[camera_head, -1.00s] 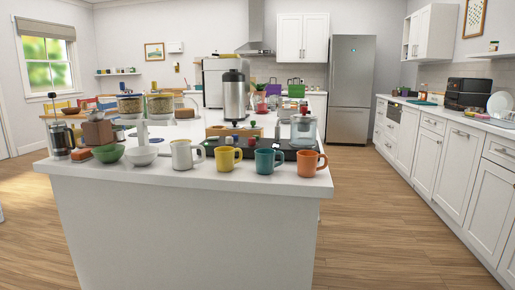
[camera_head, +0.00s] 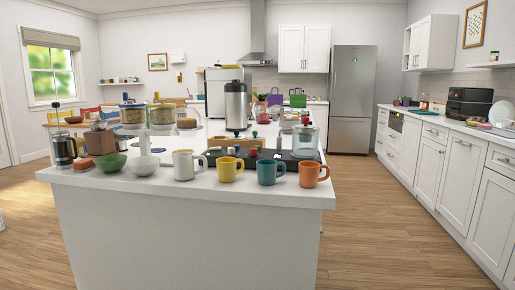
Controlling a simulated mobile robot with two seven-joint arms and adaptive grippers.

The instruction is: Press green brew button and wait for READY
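No gripper of mine shows in the head view. On the white island counter (camera_head: 190,245) stands a tall steel urn (camera_head: 236,107) with a dark top and base. In front of it is a low black unit (camera_head: 290,160) with a clear jug (camera_head: 304,141) on its right part. Small red and dark knob-like shapes (camera_head: 238,149) sit at its left, behind the mugs. They are too small to tell whether one is a green brew button. No READY text is readable.
A white mug (camera_head: 184,166), yellow mug (camera_head: 229,168), teal mug (camera_head: 268,172) and orange mug (camera_head: 312,174) line the island's near edge. The wooden floor (camera_head: 400,245) is clear at right.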

